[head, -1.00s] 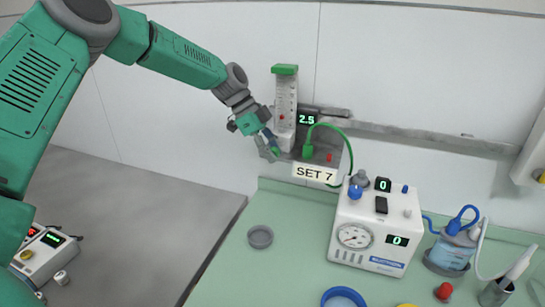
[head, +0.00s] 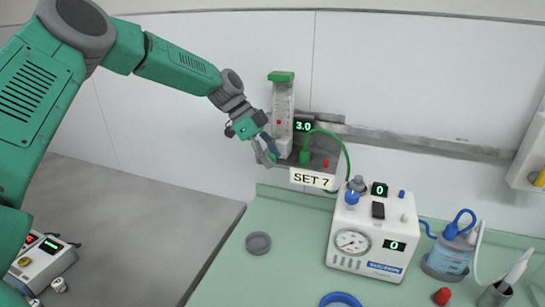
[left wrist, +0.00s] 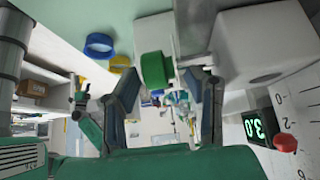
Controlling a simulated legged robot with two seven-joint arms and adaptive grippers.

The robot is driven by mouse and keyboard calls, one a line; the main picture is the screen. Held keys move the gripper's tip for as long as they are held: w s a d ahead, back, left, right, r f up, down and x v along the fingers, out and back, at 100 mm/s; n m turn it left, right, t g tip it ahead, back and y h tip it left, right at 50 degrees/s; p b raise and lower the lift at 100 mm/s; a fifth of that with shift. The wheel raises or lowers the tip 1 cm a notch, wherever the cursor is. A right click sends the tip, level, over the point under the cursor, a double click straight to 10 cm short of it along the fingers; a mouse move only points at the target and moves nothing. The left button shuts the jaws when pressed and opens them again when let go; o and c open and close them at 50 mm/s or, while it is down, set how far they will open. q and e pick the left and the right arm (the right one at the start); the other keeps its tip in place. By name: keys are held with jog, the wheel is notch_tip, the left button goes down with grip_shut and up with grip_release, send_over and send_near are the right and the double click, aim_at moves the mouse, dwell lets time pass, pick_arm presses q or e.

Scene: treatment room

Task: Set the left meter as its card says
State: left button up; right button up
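The left meter (head: 283,112) is an upright scaled tube with a green cap and a red bead on the wall rail. Its display (head: 303,126) reads 3.0, and the card (head: 312,178) below says SET 7. In the left wrist view the same display (left wrist: 255,127) reads 3.0 beside the scale. My left gripper (head: 272,158) is at the meter's lower left.
A green hose (head: 347,160) curves from a green fitting beside the meter. A white suction unit (head: 365,235) with a dial stands on the green counter (head: 225,265). A grey cup (head: 258,243) and a blue ring (head: 341,300) are on the counter.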

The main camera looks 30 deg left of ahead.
pick_arm(q)
jog(key=v, duration=1.2)
jog(key=shift+d, duration=0.1)
